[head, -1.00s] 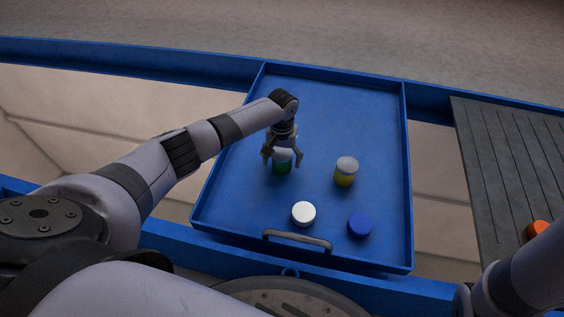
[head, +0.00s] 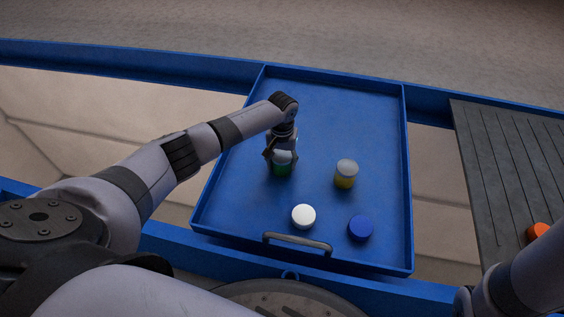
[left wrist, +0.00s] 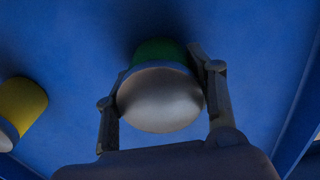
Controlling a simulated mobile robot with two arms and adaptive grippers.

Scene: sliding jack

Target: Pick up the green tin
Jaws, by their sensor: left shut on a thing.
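The green tin (head: 282,170) stands in the blue sliding tray (head: 330,100), left of its middle. It has a green body and a pale grey top. My left gripper (head: 282,158) is over it from above, with its fingers shut on the tin's sides. In the left wrist view the tin (left wrist: 158,98) sits between the two fingers of the left gripper (left wrist: 158,90), its silvery top facing the camera. The tin appears to rest on the tray floor. My right gripper is not in view; only part of that arm shows at the bottom right.
A yellow tin (head: 345,175) with a grey top stands right of the green tin. A white round piece (head: 303,216) and a blue round piece (head: 360,228) lie near the tray handle (head: 297,244). An orange piece (head: 538,232) is on the grey slatted board (head: 500,170). The tray's far half is clear.

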